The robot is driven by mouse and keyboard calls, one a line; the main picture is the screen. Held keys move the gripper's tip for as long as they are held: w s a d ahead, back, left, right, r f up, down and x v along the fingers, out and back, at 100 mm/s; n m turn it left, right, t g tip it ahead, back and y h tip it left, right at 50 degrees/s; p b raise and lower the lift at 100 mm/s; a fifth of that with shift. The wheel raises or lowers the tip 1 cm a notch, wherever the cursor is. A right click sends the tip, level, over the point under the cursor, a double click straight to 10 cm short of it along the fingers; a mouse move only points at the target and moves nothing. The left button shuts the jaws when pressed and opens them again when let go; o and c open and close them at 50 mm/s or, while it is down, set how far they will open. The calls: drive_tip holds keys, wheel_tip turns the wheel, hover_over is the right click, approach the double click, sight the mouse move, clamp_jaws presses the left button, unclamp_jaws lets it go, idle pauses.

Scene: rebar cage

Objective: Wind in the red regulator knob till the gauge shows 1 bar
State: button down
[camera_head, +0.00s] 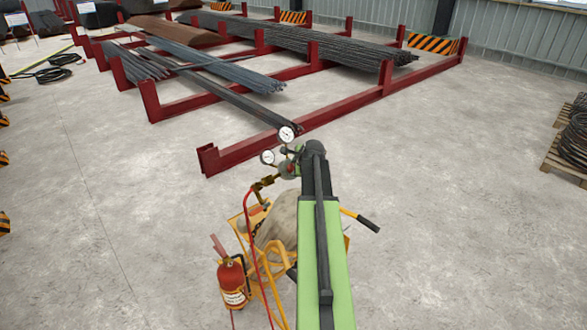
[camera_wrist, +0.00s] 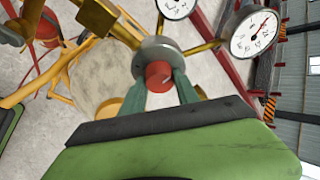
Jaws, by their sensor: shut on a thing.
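The red regulator knob (camera_wrist: 158,75) sits on the front of a round grey regulator body (camera_wrist: 158,52) in the wrist view. The green fingers of my gripper (camera_wrist: 160,80) are shut on the knob from both sides. A white dial gauge (camera_wrist: 253,34) stands to the upper right; its needle points up and right, but its numbers are too small to read. A second gauge (camera_wrist: 174,6) is cut by the top edge.
The regulator is above a yellow cylinder trolley (camera_head: 279,262) with a beige cylinder (camera_head: 277,226). A red fire extinguisher (camera_head: 232,282) and a red hose (camera_head: 250,233) are on its left. A dark red rack (camera_head: 330,119) with steel bars lies beyond.

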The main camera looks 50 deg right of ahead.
drive_tip(key=shift+w, duration=0.1)
idle(0.3)
drive_tip(key=c, duration=0.9)
unclamp_jaws()
drive_tip(key=shift+r, duration=0.2)
drive_tip(key=shift+p+v, duration=0.8)
drive_tip(key=s+a, duration=0.5)
drive_tip(key=s, duration=0.5)
drive_tip(key=shift+s+f+b, duration=0.3)
drive_tip(key=shift+f+b, duration=0.05)
drive_tip(key=shift+a, duration=0.15)
